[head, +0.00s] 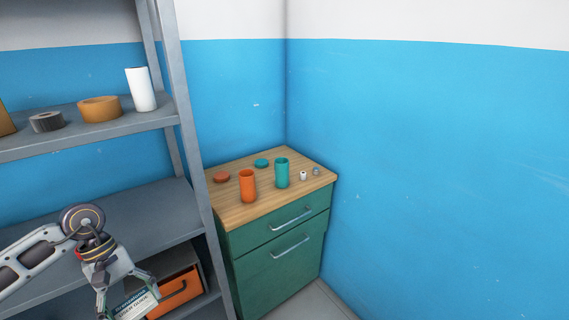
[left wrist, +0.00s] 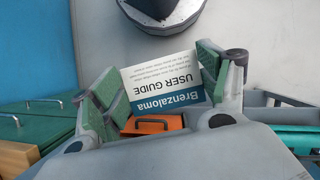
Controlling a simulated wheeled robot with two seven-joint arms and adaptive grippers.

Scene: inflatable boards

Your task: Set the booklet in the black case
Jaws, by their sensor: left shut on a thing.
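The booklet (head: 137,303), a white and teal user guide, is held in my left gripper (head: 128,294) at the lower left of the head view, in front of the shelf. In the left wrist view, the booklet (left wrist: 165,78) sits between the green-padded fingers of my left gripper (left wrist: 165,85), its printed cover facing the camera. I cannot make out a black case in either view. My right gripper is not in view.
A grey shelf rack (head: 150,214) stands at left, with tape rolls (head: 100,109) and a white roll (head: 141,89) above. An orange case (head: 181,291) with a dark handle sits low on it. A green cabinet (head: 275,262) carries orange (head: 247,187) and teal (head: 282,173) containers.

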